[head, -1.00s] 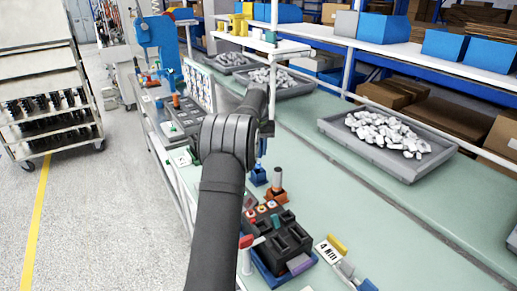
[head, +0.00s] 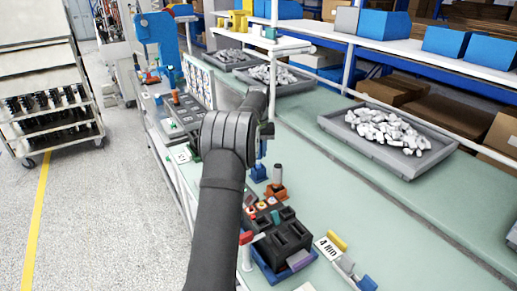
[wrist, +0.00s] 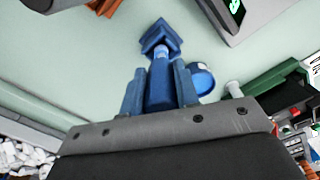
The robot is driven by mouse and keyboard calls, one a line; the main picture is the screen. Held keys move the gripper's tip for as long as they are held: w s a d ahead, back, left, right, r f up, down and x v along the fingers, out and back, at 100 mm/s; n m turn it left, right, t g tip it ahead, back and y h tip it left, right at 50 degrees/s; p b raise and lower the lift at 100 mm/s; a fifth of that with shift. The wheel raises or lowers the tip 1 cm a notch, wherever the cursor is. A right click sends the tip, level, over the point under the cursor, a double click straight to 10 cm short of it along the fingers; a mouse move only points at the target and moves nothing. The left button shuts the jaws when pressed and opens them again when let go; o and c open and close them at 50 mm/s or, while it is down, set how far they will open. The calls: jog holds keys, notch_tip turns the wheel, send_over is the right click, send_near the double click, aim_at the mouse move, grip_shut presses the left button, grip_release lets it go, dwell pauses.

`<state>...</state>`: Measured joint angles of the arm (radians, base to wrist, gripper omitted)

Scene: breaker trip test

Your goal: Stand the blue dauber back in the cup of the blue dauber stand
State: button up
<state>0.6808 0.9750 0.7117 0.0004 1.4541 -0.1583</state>
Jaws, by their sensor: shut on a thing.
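The blue dauber (wrist: 160,85) is held upright between the two fingers of my gripper (wrist: 158,92), shut on it. It also shows in the head view (head: 262,147), partly hidden by my arm. The blue dauber stand (head: 258,174) is on the green bench directly below the dauber. In the wrist view the stand (wrist: 160,36) lies straight beyond the dauber's far end, in line with it. I cannot tell whether the dauber's end touches the cup or is inside it.
An orange stand (head: 275,192) with a dauber in it is close to the right of the blue stand. A black block (head: 285,238) with several items is nearer me. A grey tray of white parts (head: 348,133) is at the right. Bench between is clear.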

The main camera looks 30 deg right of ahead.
jog(key=shift+f, duration=1.9)
jog(key=o, duration=1.1)
jog(key=shift+c, duration=0.2)
notch_tip(320, 180, up, 17)
jog(key=shift+r, duration=0.2)
notch_tip(320, 180, down, 18)
jog(key=shift+r, duration=0.5)
